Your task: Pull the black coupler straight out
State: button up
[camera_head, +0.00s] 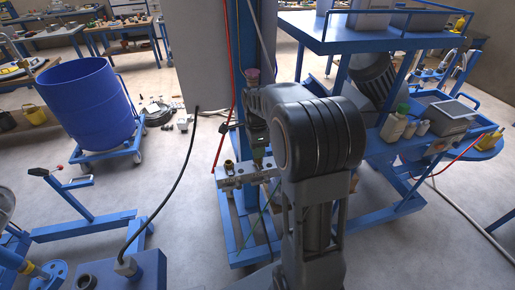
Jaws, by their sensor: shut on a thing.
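My gripper (258,158) points down from the end of my arm, just above the silver manifold block (236,181) on the blue column. It is shut on a small dark piece at its tips, which looks like the black coupler. The coupler is mostly hidden by the fingers and too small to see clearly. I cannot tell whether it still touches the block. A dark, brass-coloured fitting (228,167) stands on the left part of the block. My arm hides the block's right end.
A thin red hose (231,75) runs down close to the left of my gripper. Thin green lines (266,215) hang below the block. A blue shelf frame (385,45) with bottles stands close on the right.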

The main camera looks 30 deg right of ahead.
jog(key=o, duration=0.4)
jog(key=shift+c, duration=0.2)
grip_shut()
jog(key=shift+r, duration=0.15)
jog(key=shift+r+p, duration=2.45)
jog(key=shift+r, duration=0.45)
jog(key=shift+r, duration=0.1)
jog(key=shift+r+p, duration=1.6)
jog(key=shift+r, duration=0.3)
